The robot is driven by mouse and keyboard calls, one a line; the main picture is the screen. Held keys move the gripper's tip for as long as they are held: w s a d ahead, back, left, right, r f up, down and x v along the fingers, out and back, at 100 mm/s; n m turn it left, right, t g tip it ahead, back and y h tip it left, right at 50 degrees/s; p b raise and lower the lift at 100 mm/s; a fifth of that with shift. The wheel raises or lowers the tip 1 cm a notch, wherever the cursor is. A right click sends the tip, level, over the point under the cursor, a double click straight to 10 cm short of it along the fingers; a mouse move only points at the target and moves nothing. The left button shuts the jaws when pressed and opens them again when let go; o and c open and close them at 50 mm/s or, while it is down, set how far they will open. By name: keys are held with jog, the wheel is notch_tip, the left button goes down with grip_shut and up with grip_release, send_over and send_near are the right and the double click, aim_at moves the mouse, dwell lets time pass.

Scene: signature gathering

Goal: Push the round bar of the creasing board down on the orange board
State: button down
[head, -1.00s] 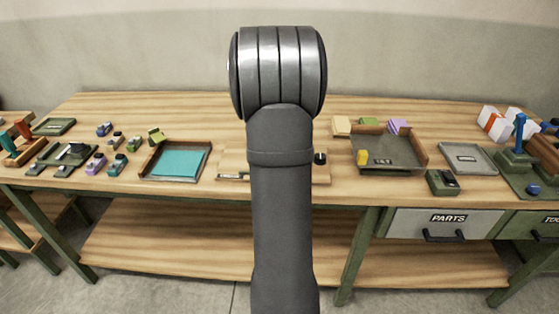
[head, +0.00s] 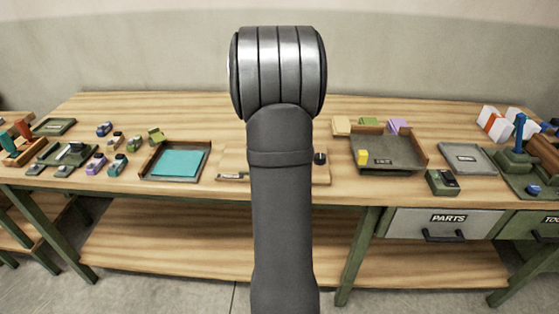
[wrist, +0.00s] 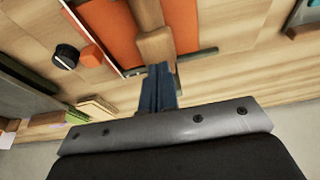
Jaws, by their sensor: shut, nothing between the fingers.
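In the wrist view the orange board (wrist: 112,34) lies in the light wooden creasing board. A brown wooden bar (wrist: 155,46) runs over the orange board from the top edge toward my fingers. My gripper (wrist: 159,69) has its blue fingers shut together, with the tips at the near end of the bar. I cannot tell whether they touch it, or how far the bar stands above the orange board. In the head view my arm hides the gripper, the bar and the orange board. Only the sides of the creasing board (head: 232,161) show there.
A black knob (wrist: 66,56) and a small orange block (wrist: 92,56) are beside the orange board. A dark rod (wrist: 198,54) lies near the fingers. A tray with teal sheets (head: 179,163) stands left, and a grey tray (head: 400,152) with a yellow block stands right.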

jog(key=shift+f, duration=1.4)
dwell(0.5)
jog(key=shift+r, duration=3.6)
jog(key=shift+f, duration=2.7)
